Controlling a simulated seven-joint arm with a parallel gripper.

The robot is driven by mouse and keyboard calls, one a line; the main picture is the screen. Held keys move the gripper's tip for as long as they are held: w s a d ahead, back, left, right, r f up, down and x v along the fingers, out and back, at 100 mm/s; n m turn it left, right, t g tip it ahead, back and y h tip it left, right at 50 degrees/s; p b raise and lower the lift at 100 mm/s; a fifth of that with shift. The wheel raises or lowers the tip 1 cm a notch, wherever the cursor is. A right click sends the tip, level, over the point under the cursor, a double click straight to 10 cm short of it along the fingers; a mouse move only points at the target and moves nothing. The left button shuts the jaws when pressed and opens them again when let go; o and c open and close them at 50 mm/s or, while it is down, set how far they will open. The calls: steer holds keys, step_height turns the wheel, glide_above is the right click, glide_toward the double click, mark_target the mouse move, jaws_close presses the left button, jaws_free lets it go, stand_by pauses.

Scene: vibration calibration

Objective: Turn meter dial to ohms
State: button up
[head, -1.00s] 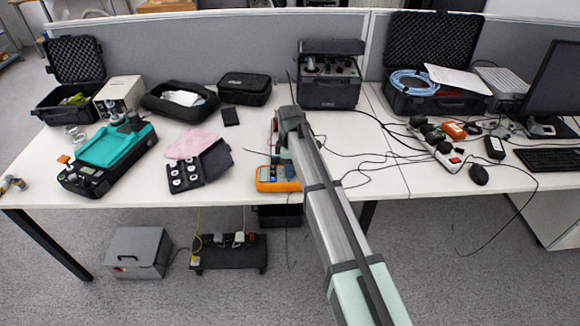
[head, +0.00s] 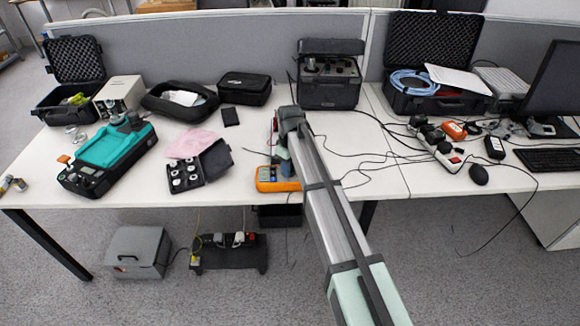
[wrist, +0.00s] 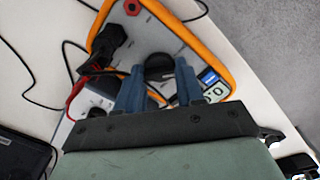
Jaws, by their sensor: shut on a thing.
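The orange-rimmed meter (head: 277,179) lies on the table near its front edge, partly behind my arm in the head view. In the wrist view the meter (wrist: 203,44) shows its grey face, a small display (wrist: 211,83), a red socket and black and red leads. Its dark round dial (wrist: 159,67) sits between the blue fingertips of my gripper (wrist: 158,75). The gripper is shut on the dial. The dial's pointer mark cannot be made out.
A black box with white round pieces (head: 201,167) lies left of the meter, beside a pink cloth (head: 191,143). A teal device (head: 108,152) stands further left. Black cables run across the table to the right. A dark instrument case (head: 330,86) stands at the back.

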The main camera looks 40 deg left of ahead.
steer(key=shift+m, duration=0.8)
steer(key=o, duration=1)
steer(key=shift+o, duration=0.2)
step_height(320, 180, up, 14)
